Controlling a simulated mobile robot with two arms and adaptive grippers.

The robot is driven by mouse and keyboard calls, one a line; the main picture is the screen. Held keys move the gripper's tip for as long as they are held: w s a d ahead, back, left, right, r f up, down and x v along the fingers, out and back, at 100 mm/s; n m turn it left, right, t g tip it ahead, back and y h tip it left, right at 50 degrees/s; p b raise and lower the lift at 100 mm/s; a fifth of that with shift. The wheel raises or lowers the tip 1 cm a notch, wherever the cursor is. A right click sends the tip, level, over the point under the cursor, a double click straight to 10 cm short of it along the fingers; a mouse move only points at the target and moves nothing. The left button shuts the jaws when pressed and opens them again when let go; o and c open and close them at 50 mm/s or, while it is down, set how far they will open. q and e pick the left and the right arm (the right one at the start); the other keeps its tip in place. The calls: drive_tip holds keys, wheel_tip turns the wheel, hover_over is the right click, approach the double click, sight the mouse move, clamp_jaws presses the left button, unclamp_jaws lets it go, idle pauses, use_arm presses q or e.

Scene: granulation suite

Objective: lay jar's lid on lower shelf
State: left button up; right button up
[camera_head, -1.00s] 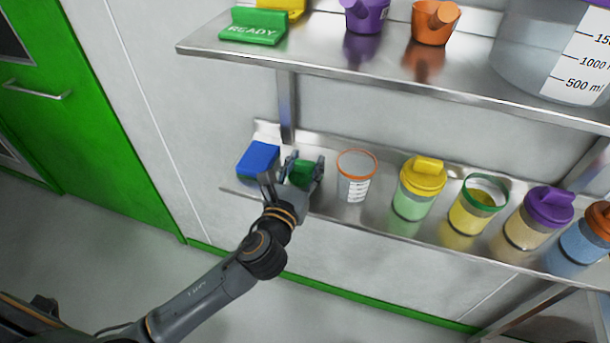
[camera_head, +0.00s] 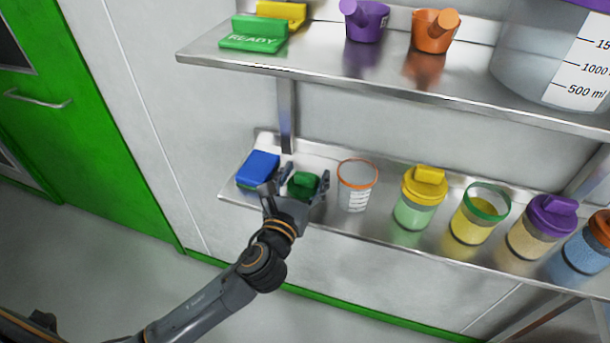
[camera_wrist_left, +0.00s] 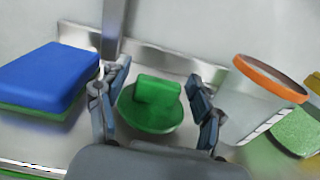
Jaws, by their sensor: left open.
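The green lid (camera_head: 303,184) lies on the lower shelf (camera_head: 330,212), between the blue sponge-like block and an orange-rimmed clear jar. In the left wrist view the lid (camera_wrist_left: 152,104) is round with a raised block-shaped grip. My left gripper (camera_head: 299,184) is open, its fingers on either side of the lid; in the left wrist view the gripper (camera_wrist_left: 155,105) shows gaps between both fingers and the lid. A jar with a green rim and yellow contents (camera_head: 478,215) stands open on the lower shelf, farther right. My right gripper is not in view.
The blue block (camera_head: 258,168) is close left of my gripper, the orange-rimmed jar (camera_head: 356,185) close right. Lidded jars, yellow (camera_head: 420,197) and purple (camera_head: 540,226), stand farther right. The upper shelf (camera_head: 330,78) overhangs behind, holding a green READY sign (camera_head: 252,36) and scoops.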

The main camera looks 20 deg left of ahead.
use_arm(q)
drive_tip(key=s+b, duration=0.2)
drive_tip(key=s, duration=1)
drive_tip(key=shift+a, duration=0.25)
idle(0.9)
